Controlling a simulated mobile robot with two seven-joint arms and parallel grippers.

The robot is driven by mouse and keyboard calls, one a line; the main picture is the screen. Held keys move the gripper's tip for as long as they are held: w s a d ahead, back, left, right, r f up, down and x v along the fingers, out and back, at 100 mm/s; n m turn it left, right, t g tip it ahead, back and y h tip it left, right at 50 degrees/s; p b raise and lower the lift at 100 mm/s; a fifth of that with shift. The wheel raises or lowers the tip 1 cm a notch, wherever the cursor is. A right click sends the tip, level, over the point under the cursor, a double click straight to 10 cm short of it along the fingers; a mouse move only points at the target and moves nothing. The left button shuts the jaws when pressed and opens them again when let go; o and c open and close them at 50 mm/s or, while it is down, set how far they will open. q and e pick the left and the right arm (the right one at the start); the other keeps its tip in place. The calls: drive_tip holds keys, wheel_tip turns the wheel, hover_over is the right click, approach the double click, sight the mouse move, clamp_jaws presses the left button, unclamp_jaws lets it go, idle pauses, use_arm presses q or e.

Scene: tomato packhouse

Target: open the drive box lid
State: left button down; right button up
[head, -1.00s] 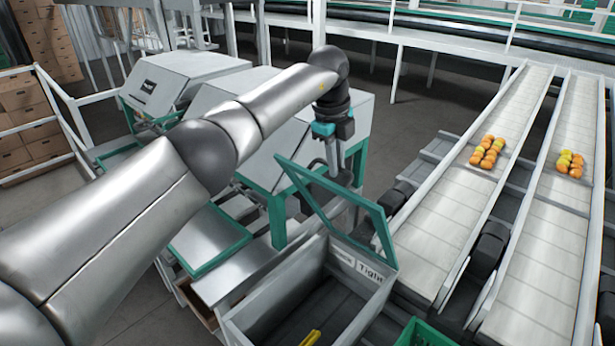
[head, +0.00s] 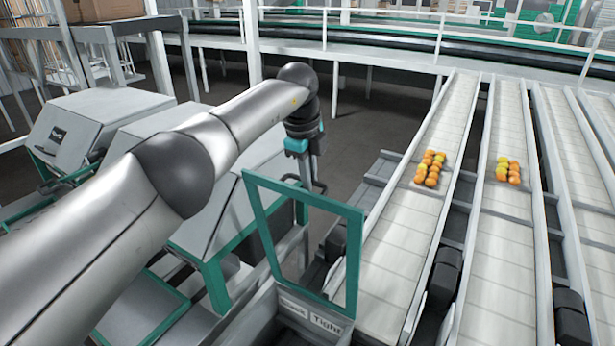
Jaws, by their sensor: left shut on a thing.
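The drive box lid (head: 354,262) is a green frame around a clear pane. It stands raised, steeply tilted, at the far edge of the grey drive box (head: 262,312). Only the box's upper part shows at the bottom of the view, with labels on its wall, one reading "Tight". My left gripper (head: 314,184) is at the lid's upper edge, with its arm reaching in from the left. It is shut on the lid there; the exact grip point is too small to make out. My right gripper is out of view.
Pale conveyor lanes (head: 400,240) run close by on the right, carrying orange and yellow tomatoes (head: 430,168). Grey machine housings with green frames (head: 95,115) stand on the left under my arm. A white railing (head: 440,40) crosses the back.

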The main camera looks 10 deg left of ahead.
use_arm(q)
drive_tip(key=shift+s+f, duration=0.15)
drive_tip(key=shift+f, duration=0.2)
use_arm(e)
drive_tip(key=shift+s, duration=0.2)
use_arm(q)
drive_tip(key=c, duration=1.3)
unclamp_jaws()
drive_tip(key=o, duration=0.4)
drive_tip(key=shift+r, duration=0.1)
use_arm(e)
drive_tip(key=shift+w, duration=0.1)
use_arm(q)
drive_tip(key=shift+r, duration=0.1)
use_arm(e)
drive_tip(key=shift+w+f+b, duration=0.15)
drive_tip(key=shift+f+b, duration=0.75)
use_arm(q)
drive_tip(key=v, duration=1.5)
drive_tip(key=shift+r, duration=0.1)
